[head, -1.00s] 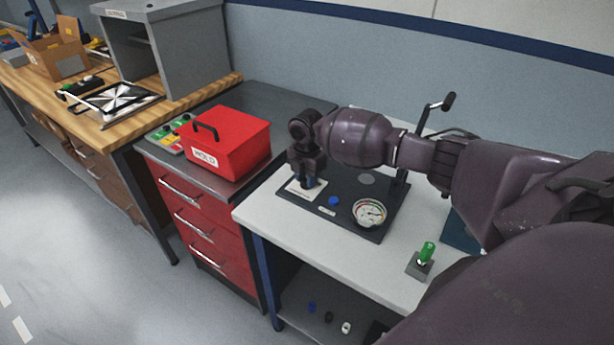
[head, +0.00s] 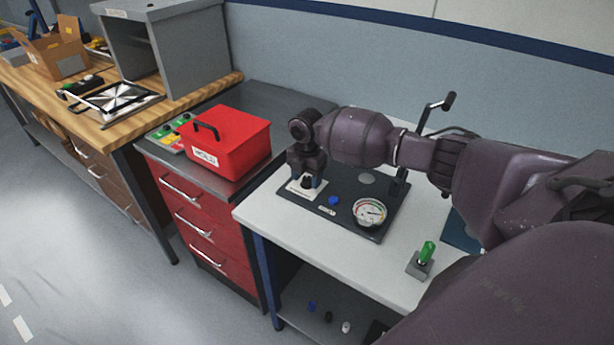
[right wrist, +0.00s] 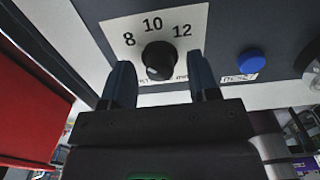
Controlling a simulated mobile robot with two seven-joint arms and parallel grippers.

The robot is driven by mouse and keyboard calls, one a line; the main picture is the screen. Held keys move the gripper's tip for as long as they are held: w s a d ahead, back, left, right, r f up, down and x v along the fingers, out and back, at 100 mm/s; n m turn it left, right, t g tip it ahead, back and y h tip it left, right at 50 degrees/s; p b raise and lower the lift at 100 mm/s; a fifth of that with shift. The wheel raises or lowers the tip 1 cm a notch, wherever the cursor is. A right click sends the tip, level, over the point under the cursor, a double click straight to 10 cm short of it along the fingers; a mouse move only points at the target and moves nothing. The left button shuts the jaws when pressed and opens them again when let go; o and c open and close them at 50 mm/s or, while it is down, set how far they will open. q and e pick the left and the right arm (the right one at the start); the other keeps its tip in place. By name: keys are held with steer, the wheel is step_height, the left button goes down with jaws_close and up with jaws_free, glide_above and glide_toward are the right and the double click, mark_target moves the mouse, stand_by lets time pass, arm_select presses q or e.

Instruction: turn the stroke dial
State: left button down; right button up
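The stroke dial is a black knob (right wrist: 159,60) on a white plate (right wrist: 190,22) marked 8, 10 and 12 in the right wrist view. In the head view the white plate (head: 294,190) shows at the left end of a dark panel (head: 345,222), with the dark knob (head: 307,183) below my gripper. My right gripper (right wrist: 160,82) is open, with one finger on each side of the knob and visible gaps between. It also shows in the head view (head: 308,178), pointing down over the plate. My left gripper is not in view.
A blue button (head: 334,201) and a round gauge (head: 369,212) sit on the panel right of the dial. A crank handle (head: 437,104) rises behind. A red box (head: 228,143) stands on the cabinet to the left. A green-handled switch (head: 426,252) sits at the front right.

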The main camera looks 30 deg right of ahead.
mark_target(307, 179)
steer(key=shift+r, duration=0.3)
step_height(307, 179, up, 10)
steer(key=shift+p, duration=0.35)
steer(key=shift+r, duration=0.1)
stand_by(0.5)
